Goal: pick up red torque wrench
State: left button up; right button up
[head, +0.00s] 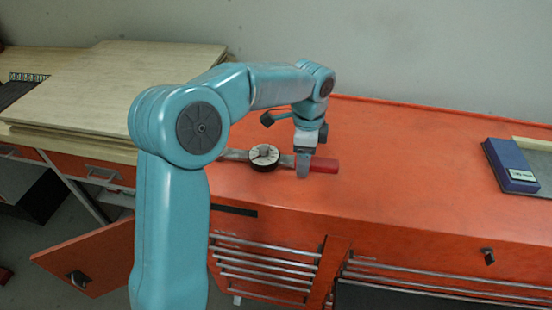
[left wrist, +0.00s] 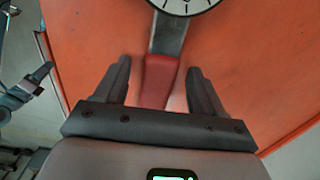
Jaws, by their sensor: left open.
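The torque wrench lies on the orange cabinet top. It has a red handle (head: 324,165), a grey bar and a round dial (head: 264,155) with a pale face and dark rim. In the head view my left gripper (head: 303,172) is lowered over the wrench between the dial and the handle's end, covering part of it. In the left wrist view my left gripper (left wrist: 160,85) is open, with one finger on each side of the red handle (left wrist: 158,78). The dial (left wrist: 184,3) is cut off at the top edge. My right gripper does not show.
The orange cabinet top (head: 420,160) is clear to the right of the wrench, up to a blue box (head: 511,165) at the far right. Pale boards (head: 120,85) are stacked on the left bench. A cabinet door (head: 95,258) hangs open at lower left.

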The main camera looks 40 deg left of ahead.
pick_arm(q)
jog(key=shift+s, duration=0.1)
grip_shut()
jog(key=shift+r, duration=0.1)
jog(key=shift+r, duration=0.1)
